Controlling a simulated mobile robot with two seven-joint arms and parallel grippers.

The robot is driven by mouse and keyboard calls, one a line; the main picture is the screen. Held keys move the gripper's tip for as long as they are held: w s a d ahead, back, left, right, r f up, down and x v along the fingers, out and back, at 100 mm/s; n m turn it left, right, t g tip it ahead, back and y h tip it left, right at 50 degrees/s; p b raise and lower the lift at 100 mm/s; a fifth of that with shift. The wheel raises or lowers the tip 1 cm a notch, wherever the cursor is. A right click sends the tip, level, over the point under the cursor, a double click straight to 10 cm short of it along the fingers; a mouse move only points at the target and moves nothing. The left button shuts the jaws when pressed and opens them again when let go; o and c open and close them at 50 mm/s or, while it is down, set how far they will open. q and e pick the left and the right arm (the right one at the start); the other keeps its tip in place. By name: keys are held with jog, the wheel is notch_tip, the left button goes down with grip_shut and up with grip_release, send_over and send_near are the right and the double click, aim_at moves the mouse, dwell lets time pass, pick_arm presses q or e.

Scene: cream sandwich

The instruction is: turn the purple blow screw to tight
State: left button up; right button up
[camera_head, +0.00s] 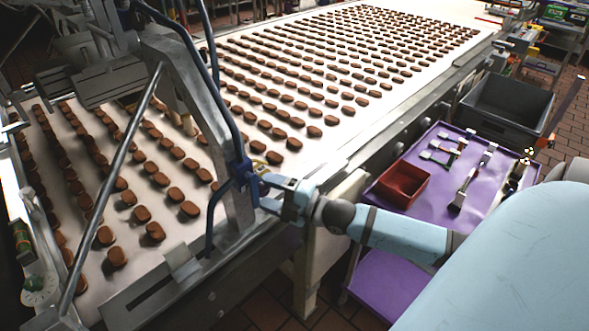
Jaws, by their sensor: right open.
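A blue-purple fitting (240,172), which looks like the blow screw, is mounted on the grey metal upright of the machine beside the conveyor. Blue hoses meet at it from above and below. My right gripper (262,191) reaches in from the right, pointing left, with its light-blue fingers apart. The fingertips are at or just beside the fitting; I cannot tell whether they touch it. The small size of the fitting hides how far it is turned. My left gripper is not in view.
The white conveyor belt (330,118) carries many brown biscuits in rows. A slanted metal rod (112,180) and the machine frame stand at left. At right are a purple cart (425,193) with a red bin (402,185) and tools, and a grey crate (505,108).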

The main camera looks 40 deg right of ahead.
jog(key=shift+r+n+g, duration=0.15)
jog(key=shift+n+g, duration=0.25)
jog(key=shift+n, duration=0.8)
jog(key=shift+r+n+g+h+p, duration=0.15)
jog(key=shift+n+g+h+p, duration=0.25)
jog(key=shift+n, duration=0.5)
jog(key=n+g+h+p, duration=0.1)
jog(key=n+p, duration=0.1)
jog(key=n, duration=0.1)
jog(key=shift+r+n+p, duration=0.15)
jog(key=shift+n+p, duration=0.15)
jog(key=shift+p, duration=0.05)
jog(key=b+v, duration=0.2)
jog(key=v, duration=1.2)
jog(key=s+a+f+m+g+h+b, duration=0.1)
jog(key=a+f+m+b, duration=0.3)
jog(key=f+m, duration=0.7)
jog(key=s+a+f+m+g+h+b, duration=0.2)
jog(key=a+f+m, duration=0.7)
jog(key=f, duration=0.9)
jog(key=shift+s+a+m+h+b, duration=0.3)
jog(key=shift+s+m+b, duration=0.25)
jog(key=shift+m+b, duration=0.6)
jog(key=shift+f+m, duration=0.1)
jog(key=shift+m, duration=0.15)
